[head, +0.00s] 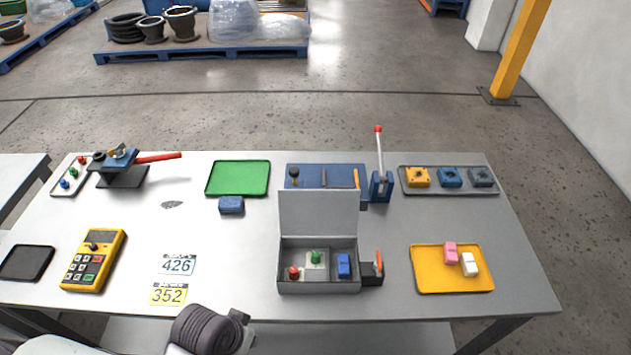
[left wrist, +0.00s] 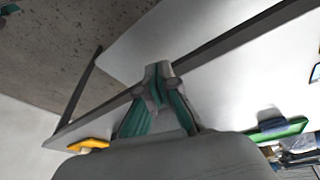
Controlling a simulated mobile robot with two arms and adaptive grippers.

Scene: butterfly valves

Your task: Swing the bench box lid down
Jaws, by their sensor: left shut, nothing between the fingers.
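The grey bench box (head: 318,287) stands near the front edge of the bench, right of centre. Its lid (head: 318,213) is open and stands roughly upright at the back of the box. Inside are a red piece (head: 293,273), a green piece (head: 316,257) and a blue block (head: 343,265). In the head view, part of my left arm (head: 205,330) shows at the bottom, left of the box and apart from it. In the left wrist view, my left gripper (left wrist: 158,76) is shut and empty, with nothing at its fingertips. My right gripper is not in view.
A small dark holder (head: 372,275) adjoins the box's right side. A yellow tray (head: 425,283) lies further right. Bare bench top lies left of the box, beside number cards (head: 177,265).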

